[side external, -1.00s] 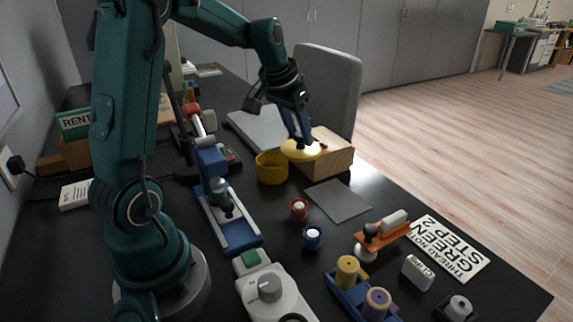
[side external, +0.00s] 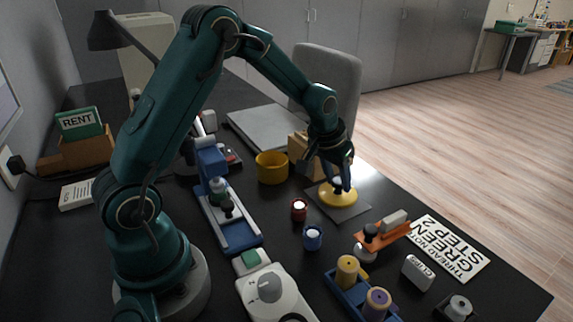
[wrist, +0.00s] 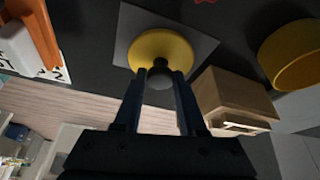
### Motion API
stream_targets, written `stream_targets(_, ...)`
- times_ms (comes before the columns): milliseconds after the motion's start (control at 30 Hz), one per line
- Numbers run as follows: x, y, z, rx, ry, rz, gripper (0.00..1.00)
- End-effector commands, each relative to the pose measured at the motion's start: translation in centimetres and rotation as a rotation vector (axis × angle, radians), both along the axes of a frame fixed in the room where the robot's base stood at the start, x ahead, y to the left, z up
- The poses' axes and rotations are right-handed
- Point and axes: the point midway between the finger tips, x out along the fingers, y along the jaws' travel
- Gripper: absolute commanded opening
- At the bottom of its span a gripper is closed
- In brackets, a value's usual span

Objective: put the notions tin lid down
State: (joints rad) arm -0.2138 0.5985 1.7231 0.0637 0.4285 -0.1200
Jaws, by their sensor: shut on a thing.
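The yellow notions tin lid (side external: 338,195) is low over or on the grey square mat (side external: 350,212); I cannot tell whether it touches. My gripper (side external: 338,184) is above it, shut on the lid's dark knob. In the wrist view the lid (wrist: 161,50) shows beyond my fingertips (wrist: 160,76), with the mat (wrist: 203,43) around it. The yellow tin (side external: 272,168) stands open on the black desk, left of the lid. It also shows in the wrist view (wrist: 292,58) at the right edge.
A wooden block (side external: 300,150) stands just behind my gripper. Red (side external: 299,209) and blue (side external: 312,237) small pots stand in front of the mat. An orange stand (side external: 383,234) and a printed card (side external: 448,248) lie to the right.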

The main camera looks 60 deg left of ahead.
Motion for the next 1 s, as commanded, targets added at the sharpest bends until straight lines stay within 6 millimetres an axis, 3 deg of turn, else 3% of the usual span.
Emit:
stream_targets(267,0.0,0.0,-0.2,0.000,0.001,0.000,0.00)
stream_targets(300,0.0,0.0,-0.3,0.000,0.000,0.000,0.48)
stream_targets(367,0.0,0.0,-0.2,0.000,0.000,0.000,0.70)
stream_targets(767,0.0,0.0,0.2,0.001,-0.003,0.000,0.70)
stream_targets(1000,-1.1,-0.3,3.3,0.002,-0.007,0.000,0.70)
